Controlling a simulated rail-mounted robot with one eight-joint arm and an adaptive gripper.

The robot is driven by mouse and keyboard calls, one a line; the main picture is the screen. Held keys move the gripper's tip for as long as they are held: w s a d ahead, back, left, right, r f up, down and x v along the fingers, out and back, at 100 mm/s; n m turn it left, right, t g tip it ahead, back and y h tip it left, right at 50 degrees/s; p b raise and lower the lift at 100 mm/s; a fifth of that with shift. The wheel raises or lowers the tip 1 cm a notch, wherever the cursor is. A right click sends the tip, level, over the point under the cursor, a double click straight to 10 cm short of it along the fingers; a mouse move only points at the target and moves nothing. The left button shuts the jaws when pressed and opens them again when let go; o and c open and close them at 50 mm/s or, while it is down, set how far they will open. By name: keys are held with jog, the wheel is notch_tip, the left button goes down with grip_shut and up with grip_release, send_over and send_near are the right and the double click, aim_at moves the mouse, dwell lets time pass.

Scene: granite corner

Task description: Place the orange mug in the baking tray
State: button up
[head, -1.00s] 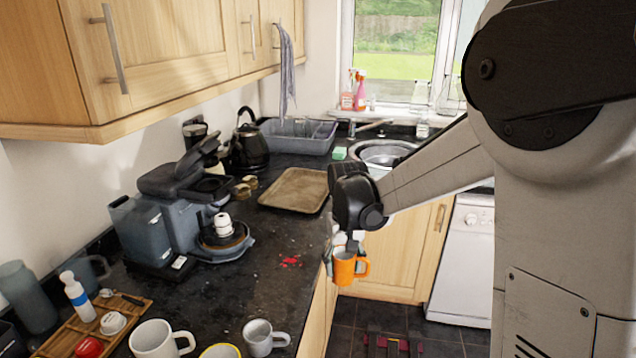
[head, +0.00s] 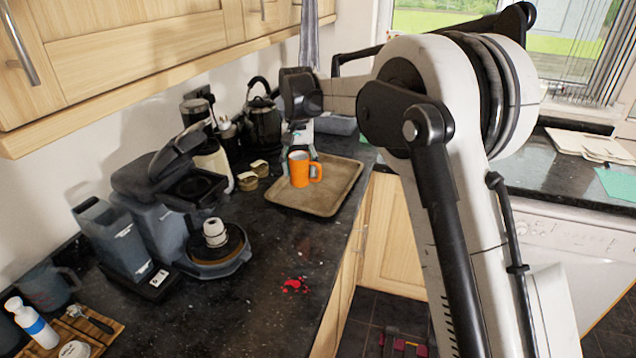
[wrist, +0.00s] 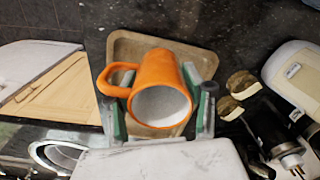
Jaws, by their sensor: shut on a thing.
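The orange mug (head: 299,169) is upright in my gripper (head: 301,163), which is shut on it. In the head view the mug appears over the left part of the baking tray (head: 337,197), a brown shallow rectangular tray on the dark counter. In the wrist view the orange mug (wrist: 153,72) sits between the two fingers of my gripper (wrist: 162,112), its handle to the left and its pale inside showing. The baking tray (wrist: 125,48) lies behind it there. I cannot tell whether the mug touches the tray.
A coffee machine (head: 150,215) stands left on the counter. A black kettle (head: 263,125) and small brass-coloured pots (head: 250,178) are near the tray's left side. The counter in front of the tray is clear except for a red mark (head: 295,285). The counter edge drops off at right.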

jog(key=w+a+r, duration=0.1)
jog(key=a, duration=0.6)
jog(key=p, duration=0.1)
send_over(309, 194)
notch_tip(309, 194, down, 7)
jog(key=shift+w+r, duration=0.15)
jog(key=shift+r, duration=0.05)
jog(key=shift+f, duration=2)
jog(key=shift+f, duration=0.15)
jog(key=o, duration=1.3)
